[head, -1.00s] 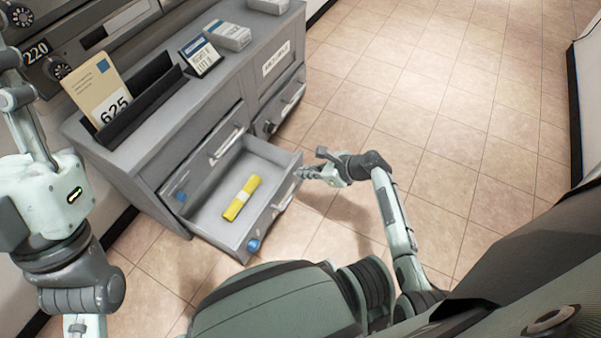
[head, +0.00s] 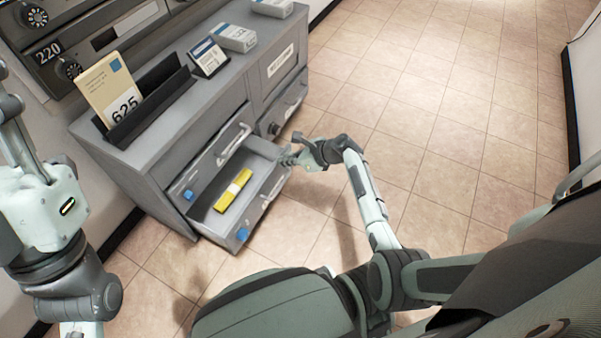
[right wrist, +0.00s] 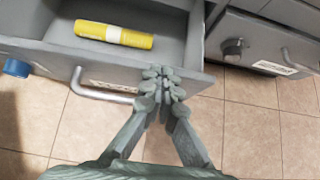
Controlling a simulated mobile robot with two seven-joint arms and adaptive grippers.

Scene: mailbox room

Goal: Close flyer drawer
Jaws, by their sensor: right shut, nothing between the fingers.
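The flyer drawer (head: 258,208) is the grey lower left drawer of the cabinet and stands partly open. A rolled yellow flyer with a white band (head: 233,191) lies inside it. My right gripper (head: 284,158) is shut and empty at the drawer front's upper right corner. In the right wrist view the fingertips (right wrist: 160,80) are at the top edge of the drawer front (right wrist: 185,78), right of its bar handle (right wrist: 100,95); whether they touch cannot be told. My left arm shows at the left of the head view, but its gripper is not in view.
The grey cabinet (head: 165,150) carries a black holder (head: 150,105) with a card marked 625 (head: 112,90), a small sign (head: 208,57) and boxes (head: 233,38). Another drawer (head: 285,105) is at the right. The tiled floor (head: 430,110) to the right is clear.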

